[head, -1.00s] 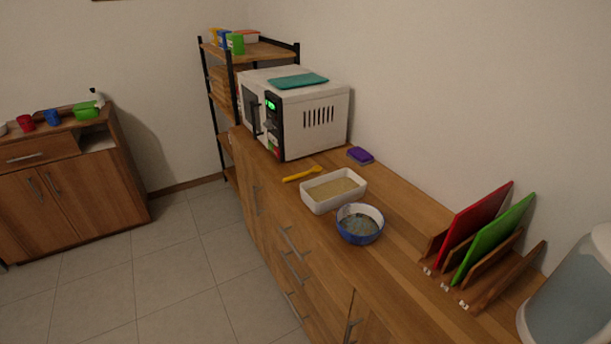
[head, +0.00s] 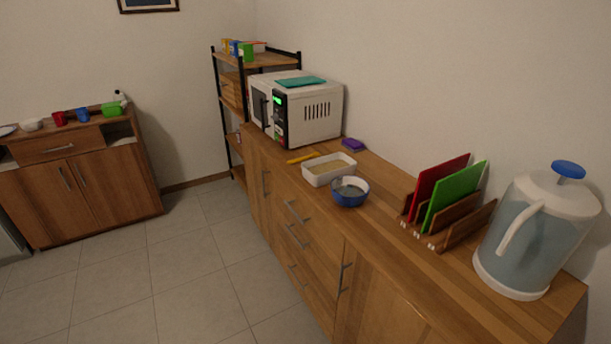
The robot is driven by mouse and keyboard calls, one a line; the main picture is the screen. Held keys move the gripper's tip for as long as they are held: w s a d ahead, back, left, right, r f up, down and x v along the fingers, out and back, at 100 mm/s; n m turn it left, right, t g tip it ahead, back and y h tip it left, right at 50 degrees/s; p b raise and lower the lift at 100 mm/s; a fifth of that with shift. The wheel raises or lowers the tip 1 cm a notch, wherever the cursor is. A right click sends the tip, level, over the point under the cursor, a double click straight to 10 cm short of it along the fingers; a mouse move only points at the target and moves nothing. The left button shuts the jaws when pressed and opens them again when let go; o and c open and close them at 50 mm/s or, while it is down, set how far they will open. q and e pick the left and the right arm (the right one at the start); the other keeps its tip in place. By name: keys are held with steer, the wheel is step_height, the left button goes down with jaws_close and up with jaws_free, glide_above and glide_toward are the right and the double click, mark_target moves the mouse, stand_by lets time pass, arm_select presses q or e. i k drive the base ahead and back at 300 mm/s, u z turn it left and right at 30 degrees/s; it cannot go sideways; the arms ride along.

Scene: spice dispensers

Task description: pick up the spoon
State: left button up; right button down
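A yellow spoon (head: 303,158) lies on the wooden counter, between the microwave and a white rectangular dish (head: 329,175) that holds something tan. A blue bowl (head: 349,191) with a pale rim stands just in front of the dish; its contents are hard to make out. Neither of my grippers shows in the head view.
A white microwave (head: 311,118) stands behind the spoon, with a purple sponge-like block (head: 352,144) beside it. A rack with red and green boards (head: 451,197) and a large water jug (head: 535,232) stand toward the right end. The tiled floor (head: 190,275) at left is clear.

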mark_target(315, 154)
steer(key=z, duration=0.05)
steer(key=k, duration=0.4)
steer(key=u, duration=0.8)
steer(key=i, duration=2.15)
steer(key=z, duration=1.4)
steer(key=i, duration=0.7)
steer(key=z, duration=0.7)
